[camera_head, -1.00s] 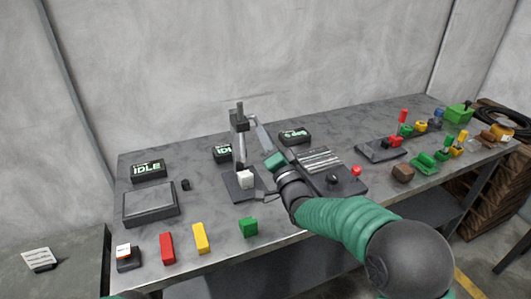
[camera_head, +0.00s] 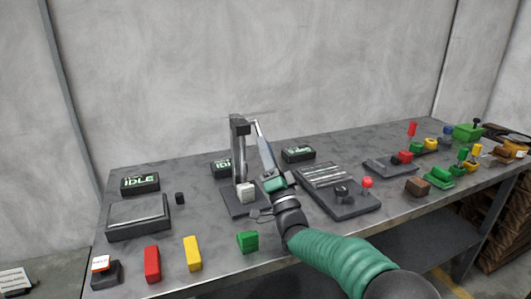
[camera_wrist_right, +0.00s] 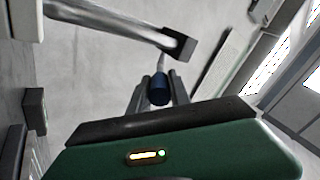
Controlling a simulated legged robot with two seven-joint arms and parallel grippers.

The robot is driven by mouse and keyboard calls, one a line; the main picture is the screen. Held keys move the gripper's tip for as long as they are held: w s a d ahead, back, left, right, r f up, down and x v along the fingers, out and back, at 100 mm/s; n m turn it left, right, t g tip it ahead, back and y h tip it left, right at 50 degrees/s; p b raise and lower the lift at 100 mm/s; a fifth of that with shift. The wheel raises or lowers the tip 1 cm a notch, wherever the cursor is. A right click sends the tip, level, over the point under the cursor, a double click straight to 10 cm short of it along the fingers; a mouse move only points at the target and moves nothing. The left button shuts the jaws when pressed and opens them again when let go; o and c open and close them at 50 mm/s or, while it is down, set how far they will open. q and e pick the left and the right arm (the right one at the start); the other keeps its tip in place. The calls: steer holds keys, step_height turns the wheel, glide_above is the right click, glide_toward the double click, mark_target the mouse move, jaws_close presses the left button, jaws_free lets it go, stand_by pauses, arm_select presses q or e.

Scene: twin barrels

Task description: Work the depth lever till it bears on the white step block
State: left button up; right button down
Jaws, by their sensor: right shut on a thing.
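The white step block (camera_head: 246,193) sits on that base at the foot of the post. The pale depth lever (camera_head: 264,147) slants down and right from the top of the stand. My right gripper (camera_head: 270,181) is at the lever's lower end, right of the block. In the right wrist view its fingers are shut around the blue knob (camera_wrist_right: 159,90) of the lever. I cannot tell whether anything on the stand touches the block. My left gripper is out of view.
Dark displays (camera_head: 140,184) stand left and behind. A ridged dark panel with a red knob (camera_head: 367,182) is right of my arm. Red (camera_head: 152,264), yellow (camera_head: 193,254) and green (camera_head: 247,242) blocks lie near the front edge. Bare tabletop separates them from the stand.

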steer(key=shift+f, duration=0.4)
steer(key=c, duration=1.2)
jaws_free()
steer(key=shift+r, duration=0.2)
steer(key=shift+r, duration=0.1)
steer(key=shift+r, duration=0.4)
steer(key=r, duration=0.1)
steer(key=r+p, duration=0.1)
steer(key=p, duration=0.1)
steer(key=shift+s+r, duration=0.25)
steer(key=shift+r, duration=0.15)
steer(key=s+a+r+p, duration=0.1)
steer(key=s, duration=1.4)
steer(key=shift+s, duration=0.25)
